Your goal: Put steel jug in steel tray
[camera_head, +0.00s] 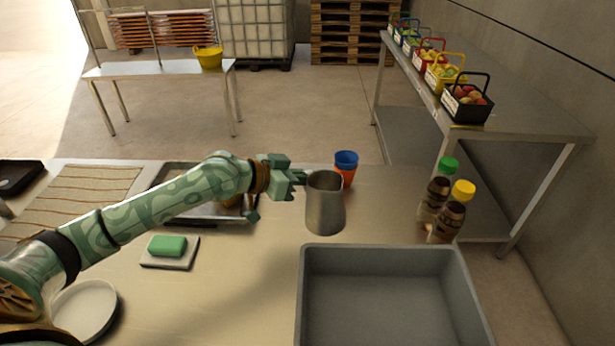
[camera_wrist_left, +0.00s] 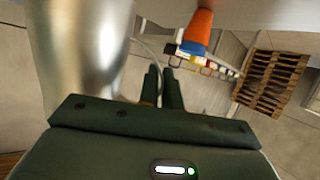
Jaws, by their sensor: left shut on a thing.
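The steel jug (camera_head: 325,207) is upright over the right part of the table, just behind the grey bin. My left gripper (camera_head: 299,181) is at the jug's upper left side, shut on its handle. In the left wrist view the jug (camera_wrist_left: 78,60) fills the upper left, and the left gripper's fingers (camera_wrist_left: 162,88) are close together at the thin handle. I cannot tell whether the jug's base touches the table. The steel tray (camera_head: 205,215) lies to the left of the jug, partly hidden beneath my left arm. My right gripper is not in view.
Blue and orange cups (camera_head: 346,165) stand just behind the jug; they also show in the wrist view (camera_wrist_left: 197,32). A deep grey bin (camera_head: 385,252) is in front. Bottles (camera_head: 447,215) stand at right. A green sponge (camera_head: 168,245) and white plate (camera_head: 85,308) are at left.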

